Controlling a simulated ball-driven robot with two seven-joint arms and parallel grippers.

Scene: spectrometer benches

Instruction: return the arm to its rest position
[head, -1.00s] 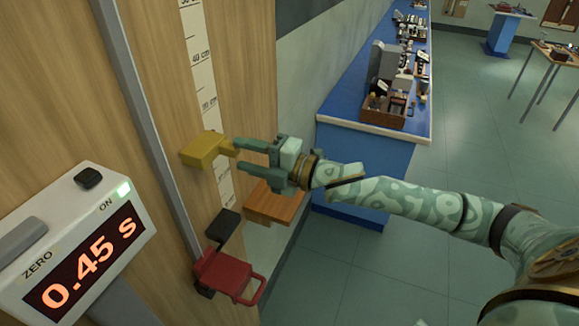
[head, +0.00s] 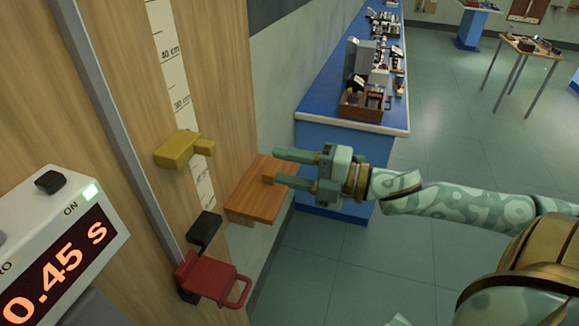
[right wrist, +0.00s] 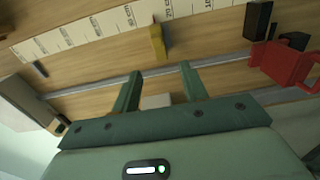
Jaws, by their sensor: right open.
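My right gripper (head: 277,168) is open and empty in the head view. Its fingers point left, toward the wooden board, and stand apart from the yellow block (head: 180,149) on the board. A gap shows between the fingertips and that block. In the right wrist view the two green fingers (right wrist: 160,82) are spread, with nothing between them, and the yellow block (right wrist: 159,42) is beyond them. My right arm (head: 455,203) reaches in from the right. My left gripper is not in view.
The wooden board bears a centimetre scale (head: 171,60), a black block (head: 204,230) and a red handled piece (head: 212,281). A brown wooden block (head: 252,193) is near the fingers. A timer (head: 60,255) reads 0.45 s. A blue bench (head: 340,132) stands behind; open floor lies right.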

